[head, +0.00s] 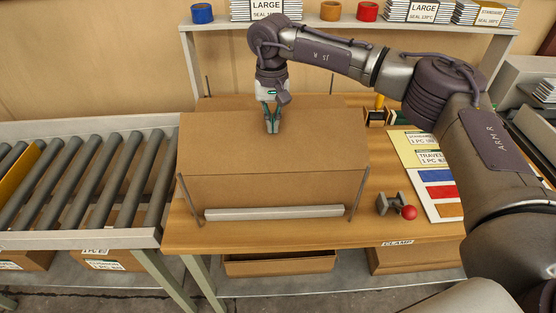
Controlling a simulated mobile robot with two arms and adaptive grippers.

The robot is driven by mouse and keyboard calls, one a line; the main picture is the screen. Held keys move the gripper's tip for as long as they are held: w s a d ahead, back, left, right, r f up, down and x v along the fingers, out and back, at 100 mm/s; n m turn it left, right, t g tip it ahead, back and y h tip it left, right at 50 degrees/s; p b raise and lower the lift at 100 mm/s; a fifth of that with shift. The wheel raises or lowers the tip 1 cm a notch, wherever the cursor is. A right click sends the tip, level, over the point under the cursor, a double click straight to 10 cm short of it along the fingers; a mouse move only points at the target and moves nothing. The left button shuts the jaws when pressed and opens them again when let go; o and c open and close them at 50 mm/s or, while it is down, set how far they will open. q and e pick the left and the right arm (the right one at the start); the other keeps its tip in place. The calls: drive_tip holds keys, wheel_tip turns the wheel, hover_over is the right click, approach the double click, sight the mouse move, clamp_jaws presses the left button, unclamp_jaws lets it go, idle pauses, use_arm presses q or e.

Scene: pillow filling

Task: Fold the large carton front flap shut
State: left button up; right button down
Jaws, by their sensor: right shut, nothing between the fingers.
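The large cardboard carton (270,187) stands on the wooden table. Its top (220,150) looks covered by a broad brown panel on the near side. Whether that panel is the front flap lying fully flat, I cannot tell. Another strip of cardboard (320,102) shows behind it at the far edge. My right gripper (272,130) points down at the far middle of the carton top, its fingers shut with nothing between them. Its fingertips are at or just above the cardboard; contact is unclear. My left gripper is not in view.
A grey bar (274,213) with thin upright rods runs along the carton's front. A roller conveyor (85,180) lies left. A red-knobbed clamp (408,212) and coloured cards (436,177) lie right. A shelf (350,28) with tape rolls and stacked bags stands behind.

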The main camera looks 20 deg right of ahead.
sight(273, 137)
drive_tip(key=shift+w+d+f, duration=0.1)
drive_tip(key=shift+w+f, duration=0.3)
drive_tip(key=shift+f, duration=0.25)
drive_tip(key=shift+f+b, duration=0.15)
drive_tip(key=shift+b, duration=0.15)
drive_tip(key=shift+f+b, duration=1.2)
drive_tip(key=shift+f, duration=0.8)
drive_tip(key=shift+r, duration=0.15)
wheel_tip(273, 137, up, 9)
drive_tip(key=p, duration=0.5)
drive_tip(key=shift+p, duration=0.4)
drive_tip(key=shift+s, duration=0.1)
